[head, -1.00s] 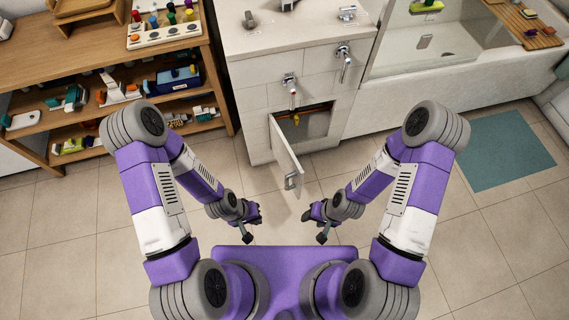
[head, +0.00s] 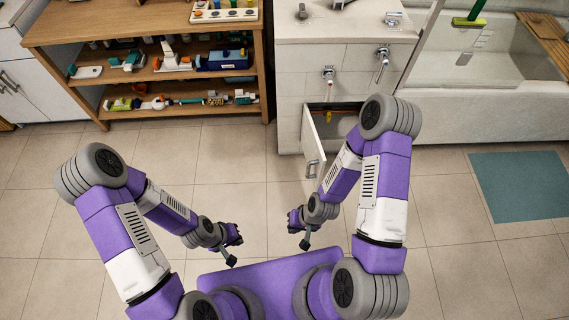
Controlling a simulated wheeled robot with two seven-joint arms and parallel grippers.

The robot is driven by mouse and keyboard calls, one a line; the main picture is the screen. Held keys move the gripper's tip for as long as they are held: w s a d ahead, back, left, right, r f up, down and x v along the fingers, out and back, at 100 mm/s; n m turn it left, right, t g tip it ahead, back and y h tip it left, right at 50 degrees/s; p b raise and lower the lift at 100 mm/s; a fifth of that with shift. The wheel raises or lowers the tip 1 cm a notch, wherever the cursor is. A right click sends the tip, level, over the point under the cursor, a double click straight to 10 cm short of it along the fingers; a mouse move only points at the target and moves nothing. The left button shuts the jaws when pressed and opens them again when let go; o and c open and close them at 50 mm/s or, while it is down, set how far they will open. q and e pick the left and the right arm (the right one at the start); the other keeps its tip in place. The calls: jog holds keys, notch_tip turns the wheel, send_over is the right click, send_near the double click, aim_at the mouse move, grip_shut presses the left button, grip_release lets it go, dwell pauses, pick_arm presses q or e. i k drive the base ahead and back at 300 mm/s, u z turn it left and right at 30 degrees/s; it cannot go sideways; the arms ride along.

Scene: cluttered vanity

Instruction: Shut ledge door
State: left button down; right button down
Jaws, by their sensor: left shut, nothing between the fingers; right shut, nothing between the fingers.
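The ledge door (head: 312,146) is a small white door low on the front of the white vanity cabinet (head: 289,92). It stands open, swung out toward me, with a metal handle (head: 312,169) on its face. The dark opening (head: 335,119) behind it shows in part; my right arm covers its right side. My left gripper (head: 231,247) is shut and empty over the floor, left of the door. My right gripper (head: 301,230) is shut and empty, nearer to me than the door and apart from it.
A wooden shelf (head: 90,24) with several toys and tools stands at the left. A bathtub (head: 520,107) is at the right, with a teal mat (head: 519,186) on the floor before it. Tiled floor (head: 228,160) lies clear left of the door.

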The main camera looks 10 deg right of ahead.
aim_at(306, 150)
jog(key=u, duration=0.3)
jog(key=i, duration=0.95)
jog(key=z, duration=0.8)
